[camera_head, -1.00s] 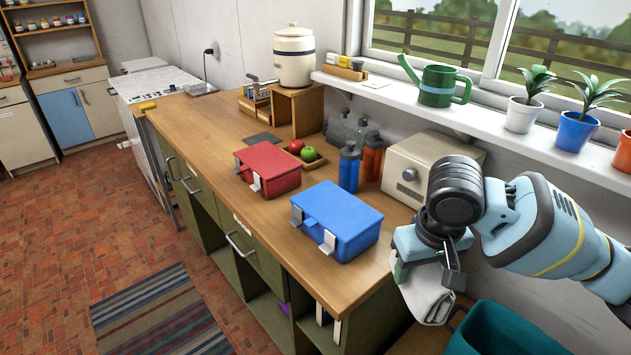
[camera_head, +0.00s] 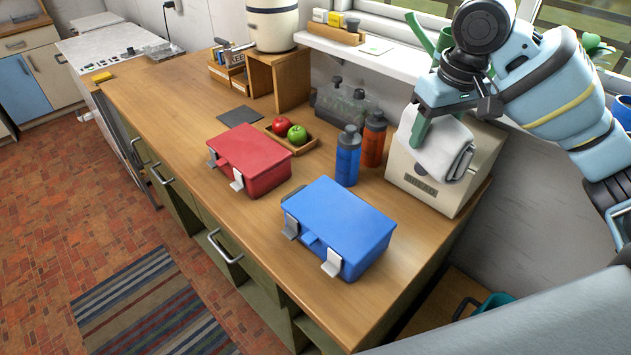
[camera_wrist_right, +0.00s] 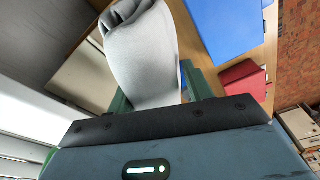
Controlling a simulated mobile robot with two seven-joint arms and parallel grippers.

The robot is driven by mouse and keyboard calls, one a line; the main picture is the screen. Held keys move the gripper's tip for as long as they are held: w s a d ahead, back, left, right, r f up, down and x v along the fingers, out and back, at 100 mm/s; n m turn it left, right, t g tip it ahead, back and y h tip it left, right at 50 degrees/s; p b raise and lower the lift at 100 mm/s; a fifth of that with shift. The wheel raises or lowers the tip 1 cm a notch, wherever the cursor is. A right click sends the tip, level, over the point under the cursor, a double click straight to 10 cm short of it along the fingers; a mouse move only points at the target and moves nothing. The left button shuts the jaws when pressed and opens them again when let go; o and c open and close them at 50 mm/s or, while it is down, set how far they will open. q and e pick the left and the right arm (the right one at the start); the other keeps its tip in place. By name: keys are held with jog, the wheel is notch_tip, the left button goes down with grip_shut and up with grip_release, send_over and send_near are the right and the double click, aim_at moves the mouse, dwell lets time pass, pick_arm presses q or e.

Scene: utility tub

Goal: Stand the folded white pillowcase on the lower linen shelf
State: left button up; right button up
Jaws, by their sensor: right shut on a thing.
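The folded white pillowcase (camera_head: 446,150) hangs from my right gripper (camera_head: 428,122), in front of the cream box-shaped appliance at the right end of the worktop. In the right wrist view the pillowcase (camera_wrist_right: 146,50) sits between the two green fingers (camera_wrist_right: 155,95), which are shut on it. It is held in the air, above the worktop's level. My left gripper is not in view. Open compartments (camera_head: 262,304) show under the worktop's front; I cannot tell which of them, if any, is the lower linen shelf.
A blue lunch box (camera_head: 345,222), a red lunch box (camera_head: 252,158), a blue bottle (camera_head: 347,158) and a red bottle (camera_head: 374,140) stand on the worktop (camera_head: 180,105). The cream appliance (camera_head: 424,188) is close below the pillowcase. A teal tub (camera_head: 492,302) is low at right.

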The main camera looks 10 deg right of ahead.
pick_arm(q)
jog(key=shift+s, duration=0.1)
pick_arm(e)
jog(key=shift+s, duration=0.1)
